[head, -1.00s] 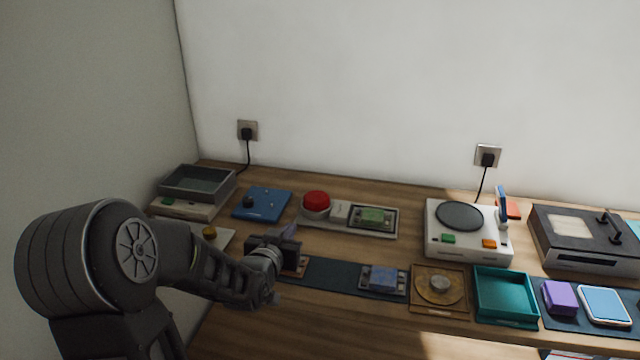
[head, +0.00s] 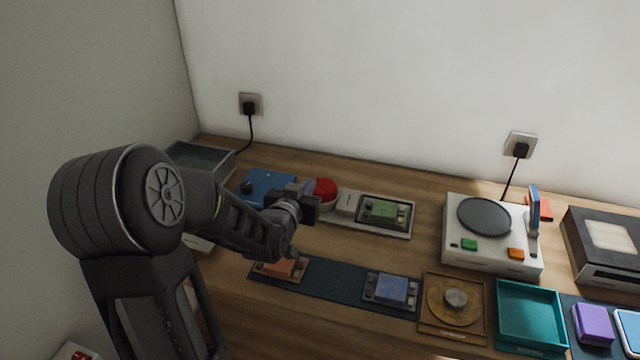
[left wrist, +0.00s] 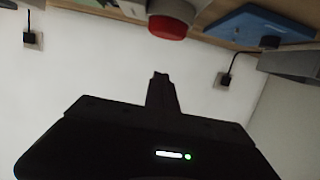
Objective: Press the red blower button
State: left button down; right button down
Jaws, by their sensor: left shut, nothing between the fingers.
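The red blower button (head: 325,190) is a round red dome on a pale base at the back left of the bench. My left gripper (head: 308,188) is just left of it in the head view, partly covering its left side. Whether they touch cannot be told there. In the left wrist view, the fingers of my left gripper (left wrist: 160,78) are together and empty, and the red button (left wrist: 168,27) appears apart from the fingertips, near the top edge. My right gripper is out of view.
A blue plate with a dark knob (head: 262,184) lies left of the button, partly behind my arm. A framed green device (head: 383,212) sits to its right. A white turntable-like unit (head: 490,263) stands farther right. A dark mat (head: 335,279) lies in front.

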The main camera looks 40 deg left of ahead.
pick_arm(q)
jog(key=p, duration=0.2)
send_over(320, 191)
jog(key=shift+s+f, duration=0.2)
jog(key=shift+f, duration=0.85)
jog(key=f, duration=0.2)
jog(key=shift+w+a+f, duration=0.1)
jog(key=shift+w+f, duration=0.15)
jog(key=shift+f, duration=0.85)
notch_tip(320, 191, down, 2)
jog(key=b, duration=0.3)
jog(key=shift+f, duration=0.15)
jog(key=shift+s, duration=0.1)
